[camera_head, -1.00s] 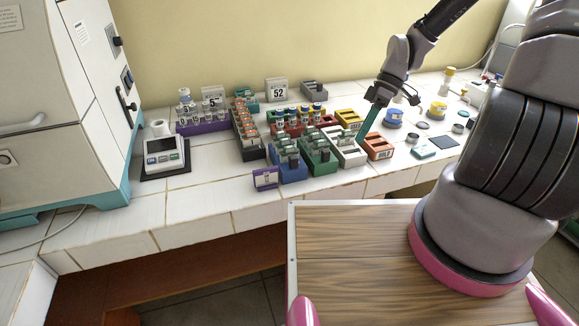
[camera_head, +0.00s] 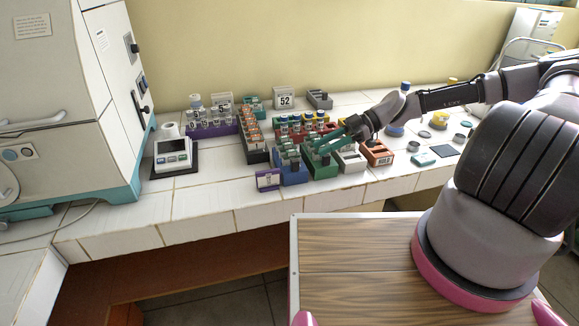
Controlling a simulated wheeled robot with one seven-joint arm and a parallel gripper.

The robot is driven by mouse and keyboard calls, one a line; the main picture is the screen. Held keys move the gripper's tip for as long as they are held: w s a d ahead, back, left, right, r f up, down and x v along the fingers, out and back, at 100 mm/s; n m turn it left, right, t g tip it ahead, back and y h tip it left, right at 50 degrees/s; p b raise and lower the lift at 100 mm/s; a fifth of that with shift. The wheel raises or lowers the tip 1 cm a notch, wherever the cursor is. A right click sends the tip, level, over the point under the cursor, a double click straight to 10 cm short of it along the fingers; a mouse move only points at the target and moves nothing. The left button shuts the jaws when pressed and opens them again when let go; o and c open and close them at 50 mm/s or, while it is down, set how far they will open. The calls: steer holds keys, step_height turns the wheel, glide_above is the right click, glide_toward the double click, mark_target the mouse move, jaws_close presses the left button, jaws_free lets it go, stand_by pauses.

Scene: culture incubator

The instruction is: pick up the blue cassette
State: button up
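The blue cassette (camera_head: 293,176) is a blue block with several small upright pieces in its top. It stands near the front of the tiled bench, at the left end of a row of coloured cassettes. My gripper (camera_head: 319,144) has teal fingers that point left, above the green cassette (camera_head: 325,171) just right of the blue one. The fingers look parted, with nothing seen between them. They hide part of the cassettes behind. The blue cassette is apart from my gripper and rests on the bench.
A purple label block (camera_head: 267,180) stands close to the blue cassette's left front. White (camera_head: 353,165) and orange (camera_head: 377,154) cassettes stand to the right. A dark rack (camera_head: 257,153) is behind left. A small device (camera_head: 173,152) stands farther left, with bare tiles between.

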mark_target(302, 169)
steer(key=x, duration=0.7)
steer(key=shift+a+f, duration=0.1)
steer(key=shift+f, duration=0.35)
jaws_close()
stand_by(1.0)
